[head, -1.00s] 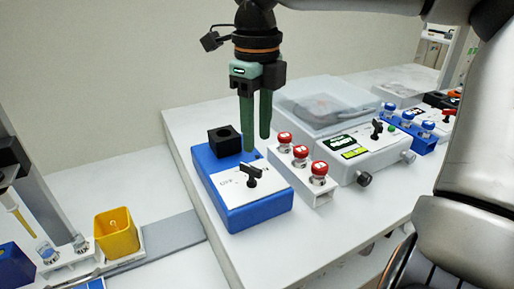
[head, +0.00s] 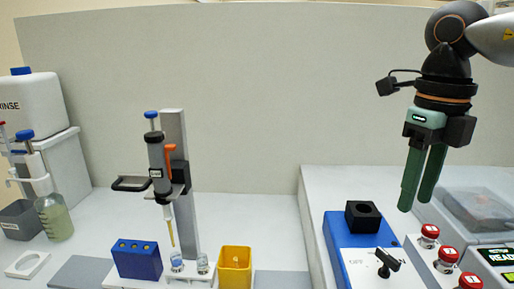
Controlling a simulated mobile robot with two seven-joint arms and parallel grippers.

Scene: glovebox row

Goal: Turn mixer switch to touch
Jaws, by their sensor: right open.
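The blue mixer (head: 340,262) with a white top plate stands on the raised white surface at the lower right of the head view. Its black cup head (head: 362,216) is at the back, empty of any tube that I can see. Its black switch knob (head: 387,263) is at the front; part of the label near it reads "OFF", the rest is too small to read. My right gripper (head: 417,208) points down, open and empty, above and to the right of the mixer, apart from the knob. My left gripper is not in view.
Red-capped vials (head: 429,235) stand in a white rack right of the mixer, close under my right gripper. A pipette (head: 160,165) hangs on a stand, with a yellow bin (head: 235,266) and blue block (head: 137,261) in front. A rinse bottle (head: 30,105) is far left.

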